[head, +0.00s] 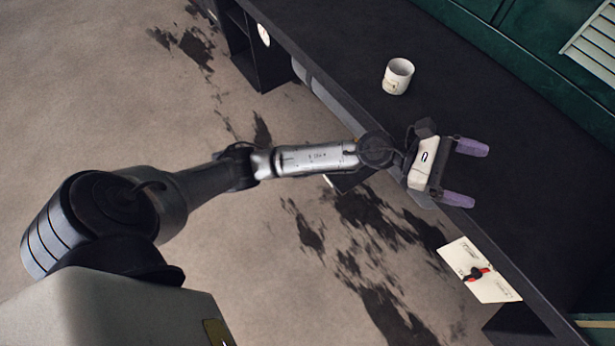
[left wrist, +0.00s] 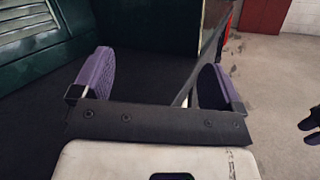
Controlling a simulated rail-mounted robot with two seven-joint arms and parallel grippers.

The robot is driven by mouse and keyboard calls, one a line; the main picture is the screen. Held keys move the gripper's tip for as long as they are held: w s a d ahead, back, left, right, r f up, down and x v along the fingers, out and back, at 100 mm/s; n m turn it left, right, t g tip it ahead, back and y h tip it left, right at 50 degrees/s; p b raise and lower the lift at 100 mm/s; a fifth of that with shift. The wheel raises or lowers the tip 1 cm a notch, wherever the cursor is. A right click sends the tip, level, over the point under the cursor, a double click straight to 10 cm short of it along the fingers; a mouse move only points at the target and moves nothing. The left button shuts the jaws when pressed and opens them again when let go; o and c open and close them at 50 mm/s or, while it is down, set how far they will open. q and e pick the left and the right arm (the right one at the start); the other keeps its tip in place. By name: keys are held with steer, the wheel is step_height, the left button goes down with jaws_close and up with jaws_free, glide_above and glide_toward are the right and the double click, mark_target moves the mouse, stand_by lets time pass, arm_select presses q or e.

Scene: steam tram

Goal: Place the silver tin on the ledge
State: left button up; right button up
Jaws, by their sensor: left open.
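No thing that is clearly a silver tin shows in either view. A pale, whitish mug-like cup (head: 397,76) with a dark mark on its side stands upright on the long dark ledge-like top (head: 410,30). I cannot tell whether the dark top is the task's ledge. My left gripper (head: 465,174) is open and empty over the dark top, its purple fingers apart, below and to the right of the cup. In the left wrist view my left gripper (left wrist: 160,85) has only dark surface between its fingers. My right gripper is not recognisable in either view.
A green panelled wall (head: 530,38) with a pale slatted vent (head: 592,48) runs behind the dark top. A white card with a red-and-black item (head: 480,272) is at its front edge. The top around the cup is clear. A dark shape (left wrist: 312,130) is cut off at the wrist view's right edge.

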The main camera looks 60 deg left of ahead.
arm_select(q)
steer(key=s+a+f+m+t+y, duration=0.2)
steer(key=s+a+f+m+y, duration=0.3)
steer(key=m, duration=0.7)
steer(key=a+f+m+t+y, duration=0.2)
steer(key=a+f+m+y, duration=0.2)
steer(key=m+y, duration=0.6)
steer(key=s+a+f+m+t+y, duration=0.2)
steer(key=s+a+f+m+y, duration=0.15)
steer(key=m, duration=1.05)
steer(key=s+a+f+n+g, duration=0.2)
steer(key=s+f+n+g, duration=0.7)
steer(key=s+f, duration=0.4)
steer(key=s+n, duration=0.1)
steer(key=s, duration=0.2)
steer(key=shift+a+f+n+g, duration=0.15)
steer(key=shift+a+n+g, duration=0.1)
steer(key=shift+n+g, duration=0.15)
steer(key=shift+o, duration=0.5)
steer(key=s+f+n+g, duration=0.1)
steer(key=s+n+g, duration=0.1)
steer(key=s, duration=0.5)
steer(key=shift+d+f+g, duration=0.3)
steer(key=shift+d+g, duration=0.1)
steer(key=shift+g, duration=0.2)
steer(key=shift+h, duration=0.25)
